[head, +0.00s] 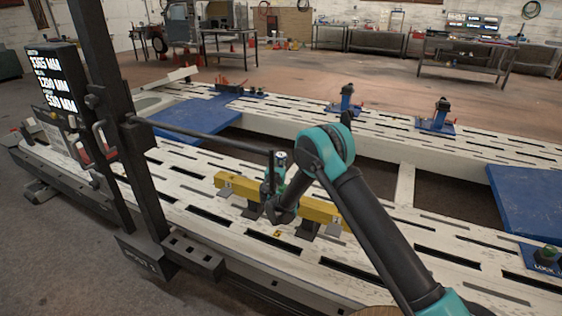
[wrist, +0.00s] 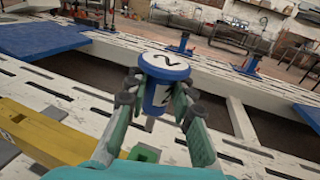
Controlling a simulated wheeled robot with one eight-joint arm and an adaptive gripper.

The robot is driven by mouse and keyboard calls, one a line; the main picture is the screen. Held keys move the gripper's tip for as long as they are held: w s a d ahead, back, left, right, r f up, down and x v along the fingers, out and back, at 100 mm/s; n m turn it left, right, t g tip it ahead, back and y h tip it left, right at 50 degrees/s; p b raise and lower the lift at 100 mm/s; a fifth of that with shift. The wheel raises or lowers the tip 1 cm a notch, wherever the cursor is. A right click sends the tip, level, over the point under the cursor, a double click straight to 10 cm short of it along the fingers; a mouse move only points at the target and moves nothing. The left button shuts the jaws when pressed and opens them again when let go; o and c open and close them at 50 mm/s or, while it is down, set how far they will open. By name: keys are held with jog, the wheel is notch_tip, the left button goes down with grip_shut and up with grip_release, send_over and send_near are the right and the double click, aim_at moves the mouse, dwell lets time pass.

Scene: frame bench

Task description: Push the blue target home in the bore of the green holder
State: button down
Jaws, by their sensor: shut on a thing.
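A small green piece (wrist: 145,154), perhaps the green holder, shows low between the fingers, mostly hidden by my gripper. Its bore is not visible, so I cannot tell how the target stands to it. In the head view my gripper (head: 275,178) is small, at the yellow beam.
The yellow beam (head: 236,186) lies on stands over the slotted white bench (head: 190,167). A dark upright post (head: 130,120) with a horizontal rod (head: 200,137) reaches close to my gripper. Blue plates (head: 205,115) and blue clamps (head: 436,116) sit on the bench frame.

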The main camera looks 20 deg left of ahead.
jog(key=shift+s+f, duration=0.1)
jog(key=shift+s, duration=0.1)
jog(key=shift+d+f, duration=0.1)
jog(key=shift+f, duration=2.65)
jog(key=shift+f, duration=2.55)
jog(key=c, duration=1.2)
grip_release()
jog(key=shift+s, duration=0.1)
jog(key=s+d, duration=0.1)
jog(key=s, duration=0.6)
jog(key=shift+s+d, duration=0.1)
